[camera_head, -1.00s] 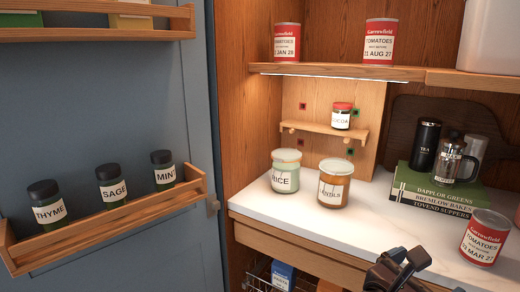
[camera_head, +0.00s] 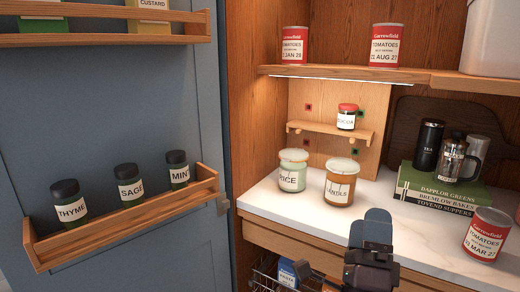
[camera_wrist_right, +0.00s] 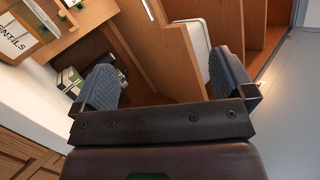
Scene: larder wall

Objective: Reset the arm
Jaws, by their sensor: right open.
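My right gripper (camera_head: 347,252) is in front of the counter's front edge, at the bottom of the head view. In the right wrist view its two dark ribbed fingers (camera_wrist_right: 164,86) stand wide apart with nothing between them. The view behind them is tilted. My left gripper is not in view.
On the marble counter (camera_head: 405,228) stand a rice jar (camera_head: 292,171), a lentils jar (camera_head: 339,183), a tomato can (camera_head: 486,235) and stacked books (camera_head: 440,192). A wire basket with a blue box (camera_head: 287,272) is below, left of my gripper. The spice rack (camera_head: 130,222) hangs on the door.

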